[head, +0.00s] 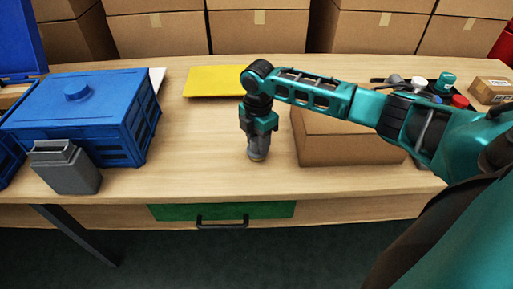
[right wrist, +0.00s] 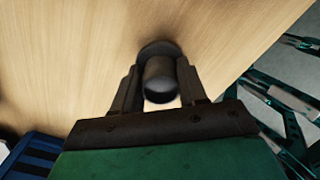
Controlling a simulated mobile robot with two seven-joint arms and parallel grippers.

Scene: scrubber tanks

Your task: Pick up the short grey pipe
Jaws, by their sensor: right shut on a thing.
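The short grey pipe (head: 258,150) is on the wooden table, below my right gripper (head: 259,133), which points straight down. The right gripper is shut on the pipe's upper part. In the right wrist view the dark rounded end of the pipe (right wrist: 159,80) sits between the two fingers of the right gripper (right wrist: 159,88). I cannot tell whether the pipe's lower end touches the table. My left gripper is not in view.
A blue crate (head: 140,133) with a blue lid and a grey open-topped container (head: 68,168) stand at left. A yellow sheet (head: 215,82) lies behind. A cardboard box (head: 340,150) stands right of the gripper. Bare table (head: 200,140) lies between crate and pipe.

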